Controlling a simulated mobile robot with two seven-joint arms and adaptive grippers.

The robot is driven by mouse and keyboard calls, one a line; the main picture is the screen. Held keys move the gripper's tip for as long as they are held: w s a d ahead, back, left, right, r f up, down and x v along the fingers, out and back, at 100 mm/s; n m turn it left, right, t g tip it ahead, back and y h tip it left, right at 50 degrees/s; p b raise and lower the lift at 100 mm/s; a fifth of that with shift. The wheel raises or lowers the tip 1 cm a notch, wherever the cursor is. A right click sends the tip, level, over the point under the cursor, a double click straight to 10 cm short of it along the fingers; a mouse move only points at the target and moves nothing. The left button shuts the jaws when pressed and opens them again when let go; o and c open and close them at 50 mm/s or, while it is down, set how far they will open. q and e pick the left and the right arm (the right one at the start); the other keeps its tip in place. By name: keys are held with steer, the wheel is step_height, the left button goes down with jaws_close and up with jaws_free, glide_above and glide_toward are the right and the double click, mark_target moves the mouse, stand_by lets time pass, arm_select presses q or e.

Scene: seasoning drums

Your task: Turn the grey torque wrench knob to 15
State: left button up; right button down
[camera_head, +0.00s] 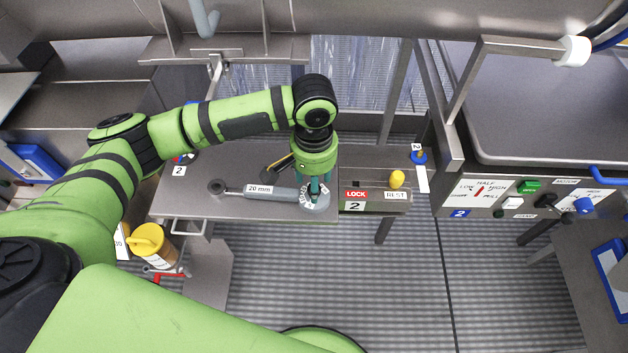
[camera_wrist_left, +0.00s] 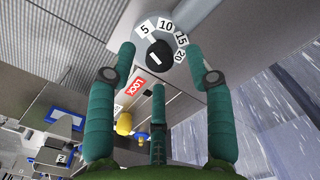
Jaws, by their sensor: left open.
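The grey torque wrench (camera_head: 233,189) lies on the metal table with a "20 mm" label on its handle. Its round grey dial end (camera_head: 318,204) is at the right, partly hidden by my left gripper (camera_head: 312,190). In the left wrist view the dial carries labels 5, 10, 15 and 20 around a dark knob (camera_wrist_left: 158,54) with a small white mark. My left gripper's teal fingers (camera_wrist_left: 161,52) are open, spread on both sides of the knob; contact is not clear. My right gripper is not in view.
A red LOCK label (camera_head: 356,194) and a yellow knob (camera_head: 397,179) are right of the wrench. A yellow-lidded jar (camera_head: 148,241) stands lower left. A control panel (camera_head: 520,196) is at the right. Open floor lies in front of the table.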

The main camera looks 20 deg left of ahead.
arm_select(q)
steer(key=shift+f, duration=0.8)
jaws_close()
